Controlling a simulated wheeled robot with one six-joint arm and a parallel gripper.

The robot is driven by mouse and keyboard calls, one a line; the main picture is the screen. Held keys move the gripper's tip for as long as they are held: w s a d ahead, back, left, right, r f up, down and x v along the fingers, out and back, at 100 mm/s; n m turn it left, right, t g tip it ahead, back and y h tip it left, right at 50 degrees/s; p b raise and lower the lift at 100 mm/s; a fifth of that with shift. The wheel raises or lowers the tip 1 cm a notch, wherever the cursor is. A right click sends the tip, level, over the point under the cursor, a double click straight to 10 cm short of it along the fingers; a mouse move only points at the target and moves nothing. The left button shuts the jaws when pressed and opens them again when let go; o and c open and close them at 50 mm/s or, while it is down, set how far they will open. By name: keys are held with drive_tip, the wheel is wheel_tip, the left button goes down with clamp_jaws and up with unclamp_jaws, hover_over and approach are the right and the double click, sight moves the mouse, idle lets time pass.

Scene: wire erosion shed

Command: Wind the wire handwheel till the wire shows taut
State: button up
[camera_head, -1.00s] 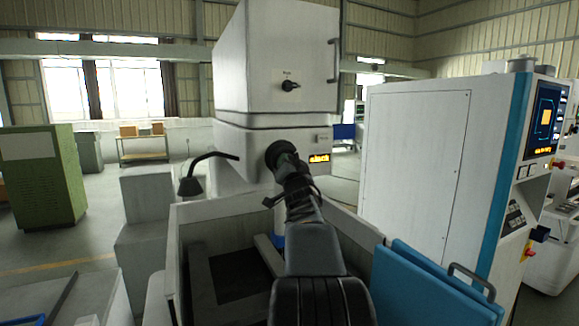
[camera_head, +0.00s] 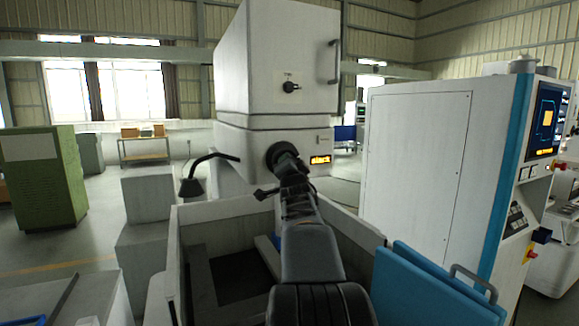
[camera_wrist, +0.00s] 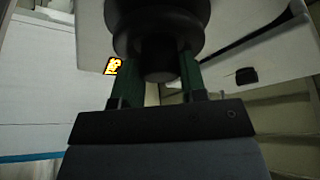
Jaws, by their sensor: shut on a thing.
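The black handwheel (camera_head: 276,152) is on the front of the white machine head, largely covered by my arm in the head view. In the wrist view it is a dark round body (camera_wrist: 163,20) at the top. My gripper (camera_wrist: 160,72) has its two green-lined fingers on either side of its dark round knob and is shut on it. In the head view the fingers are hidden behind my wrist. A small amber display (camera_head: 320,160) is lit right of the wheel, and it also shows in the wrist view (camera_wrist: 114,66). Its text is too small to read.
Below my arm is the machine's open tank (camera_head: 215,222) with pale walls. Blue panels (camera_head: 425,285) stand at the front right, beside a white control cabinet (camera_head: 415,170). A black bent arm (camera_head: 205,165) juts from the machine left of the wheel.

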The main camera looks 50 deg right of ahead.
drive_tip(key=o, duration=0.9)
drive_tip(key=b+v, duration=0.4)
drive_tip(key=v, duration=0.9)
drive_tip(key=shift+s+a+b, duration=0.25)
drive_tip(key=shift+a+b, duration=0.05)
drive_tip(key=shift+b, duration=0.05)
